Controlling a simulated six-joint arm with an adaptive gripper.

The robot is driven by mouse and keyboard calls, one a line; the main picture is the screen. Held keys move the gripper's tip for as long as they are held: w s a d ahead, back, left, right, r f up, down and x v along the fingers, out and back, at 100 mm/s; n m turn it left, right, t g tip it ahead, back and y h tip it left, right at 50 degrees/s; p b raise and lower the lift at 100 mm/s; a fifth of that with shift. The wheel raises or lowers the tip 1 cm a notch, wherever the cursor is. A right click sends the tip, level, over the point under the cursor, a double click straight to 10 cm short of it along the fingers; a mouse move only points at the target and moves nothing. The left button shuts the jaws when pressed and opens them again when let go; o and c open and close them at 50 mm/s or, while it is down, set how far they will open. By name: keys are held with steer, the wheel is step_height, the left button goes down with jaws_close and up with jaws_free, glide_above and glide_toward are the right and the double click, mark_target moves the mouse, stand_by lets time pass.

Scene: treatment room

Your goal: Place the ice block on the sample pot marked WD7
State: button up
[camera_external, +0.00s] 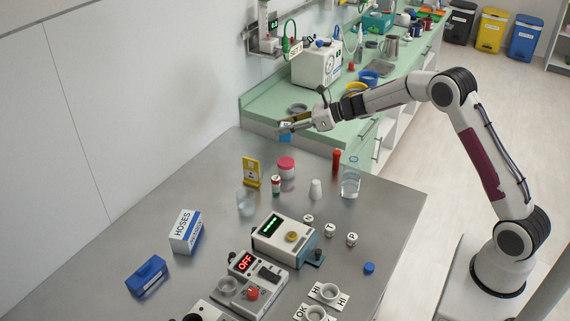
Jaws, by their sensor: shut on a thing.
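My gripper (289,128) is above the back edge of the steel table, shut on a small blue block (285,138), which looks like the ice block. The fingers partly cover it, and it hangs clear of the table. Below it on the table stand a white pot with a pink-red lid (286,166) and a smaller white pot with dark bands and a red top (276,185). No WD7 mark can be read on either, so I cannot tell which pot bears it.
Near the pots stand a yellow sign (251,171), a clear beaker (246,202), a white cone-shaped piece (316,190), a red cylinder (336,161) and a glass of water (350,184). Devices fill the front middle. The table's right side (395,205) is mostly clear.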

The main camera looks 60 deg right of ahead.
mark_target(285, 139)
steer(key=shift+f, duration=2.65)
steer(key=shift+f, duration=1.9)
steer(key=shift+f, duration=0.15)
steer(key=o, duration=1.1)
steer(key=shift+s+r, duration=0.1)
steer(key=shift+r, duration=0.1)
steer(key=shift+v, duration=5.95)
steer(key=shift+d+f, duration=0.1)
